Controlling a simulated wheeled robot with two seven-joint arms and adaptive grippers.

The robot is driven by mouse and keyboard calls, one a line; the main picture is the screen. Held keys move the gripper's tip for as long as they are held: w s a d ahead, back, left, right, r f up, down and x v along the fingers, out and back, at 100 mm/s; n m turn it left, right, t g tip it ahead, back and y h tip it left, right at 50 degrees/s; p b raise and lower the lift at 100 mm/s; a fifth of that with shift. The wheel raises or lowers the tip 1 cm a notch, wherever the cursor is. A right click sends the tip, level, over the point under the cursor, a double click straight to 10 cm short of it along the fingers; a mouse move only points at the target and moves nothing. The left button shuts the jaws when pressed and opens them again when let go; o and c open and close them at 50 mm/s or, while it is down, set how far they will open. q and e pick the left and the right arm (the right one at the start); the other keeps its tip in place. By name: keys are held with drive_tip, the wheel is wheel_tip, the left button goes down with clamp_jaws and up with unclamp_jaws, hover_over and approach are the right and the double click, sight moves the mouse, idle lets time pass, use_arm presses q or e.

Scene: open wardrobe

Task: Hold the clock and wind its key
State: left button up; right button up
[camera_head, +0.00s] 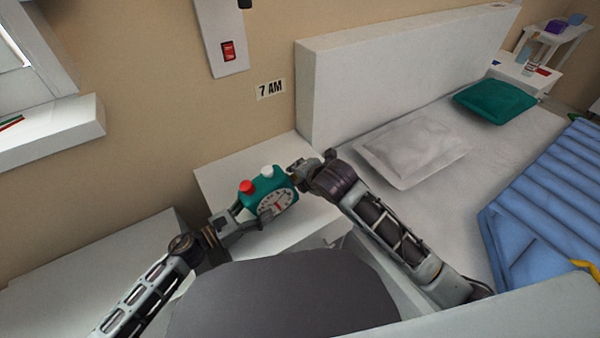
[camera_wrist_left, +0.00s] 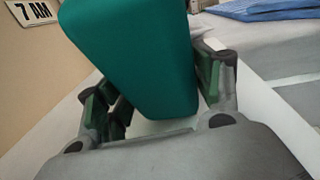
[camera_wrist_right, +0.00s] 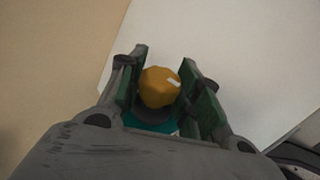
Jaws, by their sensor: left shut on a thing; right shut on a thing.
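The clock (camera_head: 262,199) is a teal box with a white dial, a red button and a white button on top. My left gripper (camera_head: 250,216) is shut on its body from the left, above the white nightstand. In the left wrist view the teal body (camera_wrist_left: 135,60) sits between the fingers. The key (camera_wrist_right: 160,88) is a yellow-orange knob with a white mark, on a dark round base on the clock's teal side. My right gripper (camera_wrist_right: 163,90) is shut on the key, with a finger on either side of it. In the head view the right gripper (camera_head: 298,172) hides the key.
The white nightstand top (camera_head: 225,177) lies below the clock. A bed with a white headboard (camera_head: 350,85) and a white pillow (camera_head: 412,148) stands to the right. A "7 AM" sign (camera_head: 271,89) and a red switch (camera_head: 228,51) are on the wall behind.

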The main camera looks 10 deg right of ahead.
drive_tip(key=shift+f+m+g+h, duration=0.1)
drive_tip(key=shift+m+g+h, duration=0.3)
drive_tip(key=shift+g+h, duration=0.65)
drive_tip(key=shift+f+m+g+h, duration=0.1)
drive_tip(key=shift+m+g+h, duration=0.4)
drive_tip(key=shift+g, duration=1.05)
drive_tip(key=shift+s+a+r+m+g+h, duration=0.15)
drive_tip(key=shift+g+h, duration=0.2)
drive_tip(key=shift+g, duration=0.45)
drive_tip(key=shift+w+a+m+g+h, duration=0.15)
drive_tip(key=shift+g+h, duration=0.15)
drive_tip(key=shift+g, duration=0.5)
drive_tip(key=shift+s+d+m+g+h, duration=0.1)
drive_tip(key=shift+m+g+h, duration=0.2)
drive_tip(key=shift+g, duration=0.6)
drive_tip(key=shift+s+d+m+g+h, duration=0.1)
drive_tip(key=shift+g+h, duration=0.3)
drive_tip(key=shift+g, duration=0.5)
drive_tip(key=shift+g, duration=0.5)
drive_tip(key=shift+s+f+m+g+h, duration=0.15)
drive_tip(key=shift+m+g+h, duration=0.25)
drive_tip(key=shift+g, duration=0.8)
drive_tip(key=shift+f+m+g+h, duration=0.1)
drive_tip(key=shift+m+g+h, duration=0.3)
drive_tip(key=shift+g, duration=0.8)
drive_tip(key=shift+w+d+r, duration=0.2)
drive_tip(key=shift+w+r, duration=0.15)
drive_tip(key=shift+w, duration=0.05)
drive_tip(key=o, duration=1)
